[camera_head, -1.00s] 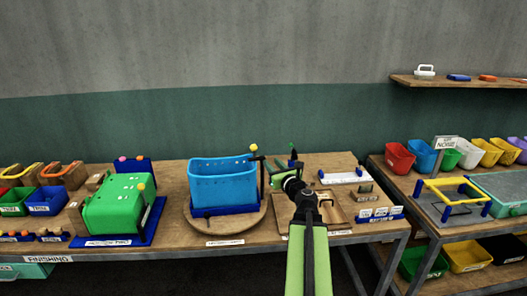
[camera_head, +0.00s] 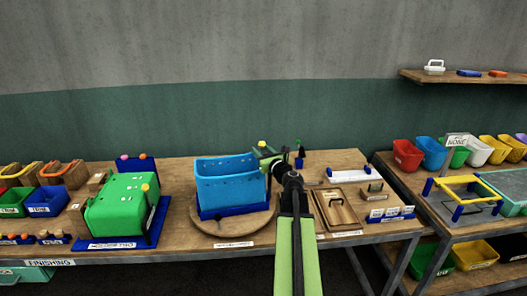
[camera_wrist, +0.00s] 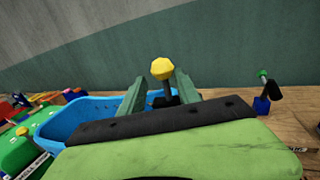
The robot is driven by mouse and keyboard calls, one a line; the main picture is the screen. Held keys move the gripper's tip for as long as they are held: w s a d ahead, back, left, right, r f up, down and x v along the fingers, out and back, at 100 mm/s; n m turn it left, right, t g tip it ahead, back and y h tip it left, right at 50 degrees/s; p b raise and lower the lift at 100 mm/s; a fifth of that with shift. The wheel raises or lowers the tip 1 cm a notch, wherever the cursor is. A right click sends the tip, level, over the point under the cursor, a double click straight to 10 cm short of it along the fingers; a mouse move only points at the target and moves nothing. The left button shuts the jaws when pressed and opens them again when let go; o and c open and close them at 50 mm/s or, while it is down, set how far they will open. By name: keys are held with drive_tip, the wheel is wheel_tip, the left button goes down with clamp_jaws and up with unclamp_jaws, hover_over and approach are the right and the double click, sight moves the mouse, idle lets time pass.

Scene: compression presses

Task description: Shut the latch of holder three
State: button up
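A blue bin (camera_head: 230,188) sits in a dark blue base on a round wooden board. A latch lever with a yellow knob (camera_head: 262,144) stands at its right side; in the wrist view the yellow knob (camera_wrist: 162,68) tops a short black stem. My gripper (camera_head: 270,157) is beside the bin's right rim, close to this lever. In the wrist view my gripper's green fingers (camera_wrist: 159,88) are apart, with the knob and stem showing between them; I cannot tell whether they touch. The label at the board's front is too small to read, so I cannot confirm which holder is three.
A green-knobbed black lever on a blue block (camera_head: 299,162) stands right of my gripper. A green machine (camera_head: 120,205) is left. A wooden tray (camera_head: 338,210) and a white bar (camera_head: 348,175) lie right. Grey wall is behind.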

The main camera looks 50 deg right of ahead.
drive_tip(key=shift+s+d, duration=0.15)
clamp_jaws()
drive_tip(key=shift+h, duration=0.3)
drive_tip(key=shift+w+d+m+g+h, duration=0.1)
drive_tip(key=shift+w+m+g+h, duration=0.15)
drive_tip(key=shift+m+h, duration=0.2)
drive_tip(key=shift+c, duration=0.3)
unclamp_jaws()
drive_tip(key=shift+o, duration=0.4)
drive_tip(key=shift+s, duration=0.1)
